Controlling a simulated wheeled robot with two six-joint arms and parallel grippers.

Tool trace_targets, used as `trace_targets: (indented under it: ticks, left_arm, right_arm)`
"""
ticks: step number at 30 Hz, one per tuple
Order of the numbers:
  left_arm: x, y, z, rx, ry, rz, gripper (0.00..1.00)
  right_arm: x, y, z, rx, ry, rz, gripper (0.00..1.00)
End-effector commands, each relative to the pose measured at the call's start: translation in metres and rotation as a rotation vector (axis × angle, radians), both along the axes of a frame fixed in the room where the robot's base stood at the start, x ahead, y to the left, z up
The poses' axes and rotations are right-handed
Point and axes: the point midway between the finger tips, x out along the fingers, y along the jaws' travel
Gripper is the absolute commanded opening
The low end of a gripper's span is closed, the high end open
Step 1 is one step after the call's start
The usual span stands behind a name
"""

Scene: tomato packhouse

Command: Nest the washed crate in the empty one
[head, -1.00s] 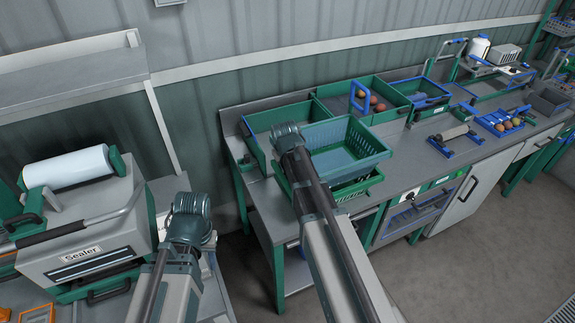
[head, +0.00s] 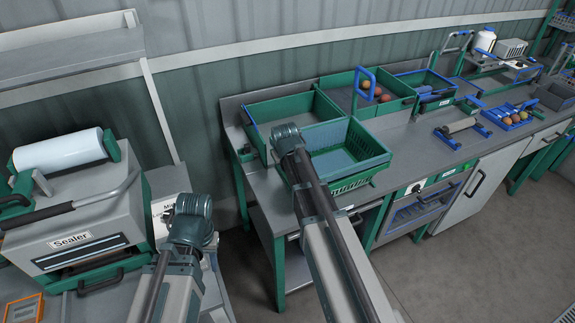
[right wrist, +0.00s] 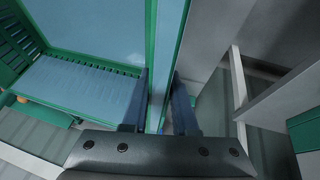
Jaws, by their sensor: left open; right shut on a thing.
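The washed crate (head: 322,135), blue-green and slatted, sits down inside the green empty crate (head: 352,183) on the bench's front edge. Their rims look close together; whether the upper one is fully seated I cannot tell. My right gripper (right wrist: 161,105) is shut on the crate's near-left wall, one finger on each side of it in the right wrist view. In the head view my right wrist hides those fingers. My left gripper (head: 191,212) is open and empty, away from the crates at lower left; its fingertips are mostly hidden.
A roller tool (head: 459,128) and a blue tray (head: 508,116) lie to the right. A sealer (head: 85,205) stands at left, near my left arm.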

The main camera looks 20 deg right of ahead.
Motion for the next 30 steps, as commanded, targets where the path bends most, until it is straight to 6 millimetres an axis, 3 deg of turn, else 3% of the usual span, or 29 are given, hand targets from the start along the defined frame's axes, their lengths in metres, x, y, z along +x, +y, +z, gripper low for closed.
trace_targets:
  ticks: [13, 14, 19, 26, 30]
  left_arm:
    - [0.0001, -0.0001, -0.0031, 0.000, 0.000, 0.000, 0.42]
    - [0.0001, -0.0001, -0.0031, 0.000, 0.000, 0.000, 0.42]
    - [0.0001, 0.0000, -0.0034, 0.000, 0.000, 0.000, 0.42]
    - [0.0001, 0.0000, -0.0035, 0.000, 0.000, 0.000, 0.42]
    - [0.0001, 0.0000, -0.0036, 0.000, 0.000, 0.000, 0.42]
  right_arm:
    - [-0.0044, -0.0074, -0.0040, -0.013, 0.015, -0.005, 0.00]
    - [-0.0045, -0.0075, -0.0040, -0.013, 0.015, -0.005, 0.30]
    - [-0.0046, -0.0073, -0.0044, -0.011, 0.015, -0.006, 0.61]
    - [-0.0047, -0.0069, -0.0045, -0.010, 0.015, -0.006, 0.62]
    - [-0.0050, -0.0067, -0.0047, -0.010, 0.016, -0.007, 0.42]
